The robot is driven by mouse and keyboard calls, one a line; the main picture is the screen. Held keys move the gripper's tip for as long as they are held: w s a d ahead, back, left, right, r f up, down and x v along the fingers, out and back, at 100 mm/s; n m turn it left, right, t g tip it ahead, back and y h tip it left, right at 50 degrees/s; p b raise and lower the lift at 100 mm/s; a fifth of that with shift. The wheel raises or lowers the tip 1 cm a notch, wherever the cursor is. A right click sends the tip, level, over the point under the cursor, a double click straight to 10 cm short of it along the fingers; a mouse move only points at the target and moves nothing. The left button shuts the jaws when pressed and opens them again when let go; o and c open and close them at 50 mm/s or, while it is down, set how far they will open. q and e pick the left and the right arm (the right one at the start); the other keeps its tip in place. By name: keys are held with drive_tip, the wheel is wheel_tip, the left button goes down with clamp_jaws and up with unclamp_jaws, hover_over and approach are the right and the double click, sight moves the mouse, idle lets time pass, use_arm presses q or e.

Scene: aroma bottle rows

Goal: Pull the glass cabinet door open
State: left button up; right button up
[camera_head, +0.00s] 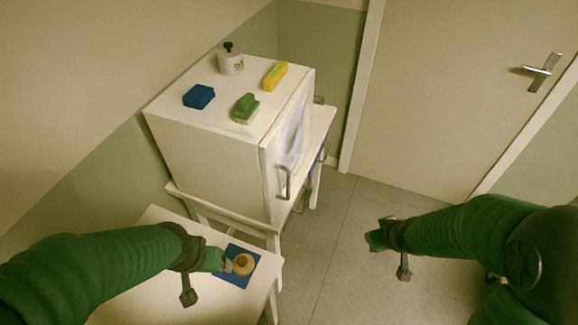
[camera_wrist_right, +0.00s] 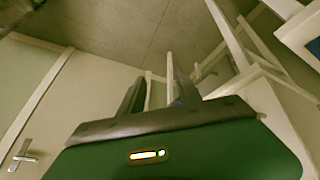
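The white cabinet (camera_head: 205,160) stands on a white stand. Its glass door (camera_head: 290,139) faces right in the head view and looks shut, with a grey bar handle (camera_head: 283,182) near its lower front edge. My right gripper (camera_head: 372,238) hangs over the floor to the right of the handle, apart from it. The right wrist view shows its two dark fingers (camera_wrist_right: 155,70) spread with nothing between them. My left gripper (camera_head: 226,263) is low beside a round tan object (camera_head: 243,264) on a blue mat; its finger gap is hard to make out.
On the cabinet top are a blue block (camera_head: 198,96), a green brush (camera_head: 245,108), a yellow sponge (camera_head: 275,76) and a white jar (camera_head: 230,63). A white table (camera_head: 150,290) stands at front left. The floor (camera_head: 350,210) right of the cabinet is clear. A room door (camera_head: 440,90) is behind.

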drive_tip(key=w+n, duration=0.1)
drive_tip(key=w, duration=0.1)
drive_tip(key=w+t+y+p, duration=0.1)
drive_tip(key=w+n+y, duration=0.1)
drive_tip(key=w, duration=0.1)
drive_tip(key=shift+w+a+f+n+t+p, duration=0.1)
drive_tip(key=shift+w+a+n+t+p, duration=0.2)
drive_tip(key=shift+a+t+p, duration=0.1)
drive_tip(key=shift+c, duration=0.5)
wheel_tip(320, 180, up, 6)
drive_tip(key=n+t+y+p, duration=0.2)
drive_tip(key=n+y+p, duration=0.5)
drive_tip(key=y, duration=0.6)
hover_over(288, 197)
drive_tip(key=shift+w+f+m+p, duration=0.1)
drive_tip(key=shift+w+m+p, duration=0.25)
drive_tip(key=shift+m, duration=0.35)
use_arm(q)
drive_tip(key=w+v, duration=0.2)
drive_tip(key=v, duration=0.8)
drive_tip(key=shift+w+r, duration=0.35)
drive_tip(key=shift+r, duration=0.15)
drive_tip(key=shift+d, duration=0.1)
use_arm(e)
drive_tip(key=shift+c, duration=0.2)
